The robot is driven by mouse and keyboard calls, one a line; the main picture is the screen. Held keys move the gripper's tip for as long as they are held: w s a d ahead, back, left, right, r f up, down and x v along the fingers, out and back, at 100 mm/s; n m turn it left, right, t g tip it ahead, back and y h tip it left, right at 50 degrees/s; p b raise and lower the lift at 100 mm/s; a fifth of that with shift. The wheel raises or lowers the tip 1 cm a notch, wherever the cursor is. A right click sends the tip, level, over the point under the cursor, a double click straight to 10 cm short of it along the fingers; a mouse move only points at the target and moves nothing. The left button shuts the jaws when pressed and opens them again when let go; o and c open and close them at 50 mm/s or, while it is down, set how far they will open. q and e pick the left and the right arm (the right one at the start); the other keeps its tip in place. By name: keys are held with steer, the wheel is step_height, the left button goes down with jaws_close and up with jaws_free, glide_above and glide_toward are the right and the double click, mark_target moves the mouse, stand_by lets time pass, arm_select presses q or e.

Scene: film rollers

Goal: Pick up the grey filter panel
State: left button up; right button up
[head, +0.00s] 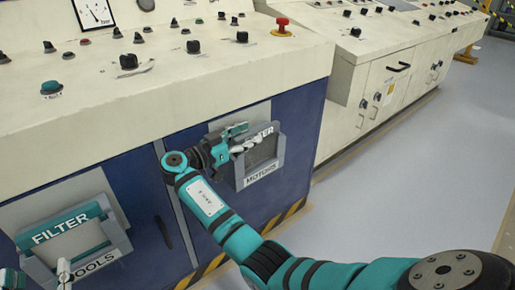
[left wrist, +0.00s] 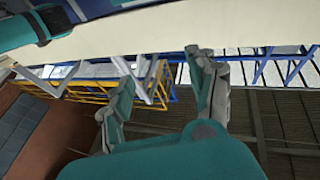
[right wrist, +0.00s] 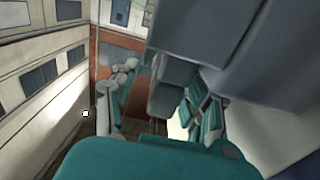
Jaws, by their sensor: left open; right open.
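The grey filter panel (head: 263,151) stands in a grey holder labelled MOTORS (head: 281,160) on the blue cabinet front in the head view. My right gripper (head: 241,140) is open at the panel's upper left edge and covers part of its FILTER label. In the right wrist view, a grey block (right wrist: 172,85) lies between the open fingers of my right gripper (right wrist: 160,95); I cannot tell whether they touch it. My left gripper (head: 38,275) is open at the lower left. In the left wrist view, my left gripper (left wrist: 160,80) has nothing between its fingers.
A teal filter panel (head: 66,224) sits in a grey holder labelled TOOLS (head: 115,238) at the lower left. The cream console (head: 180,75) with knobs and a red button (head: 282,24) overhangs the cabinet. The grey floor (head: 400,180) to the right is clear.

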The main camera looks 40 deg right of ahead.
steer(key=shift+w+d, duration=0.1)
steer(key=shift+d, duration=0.95)
jaws_close()
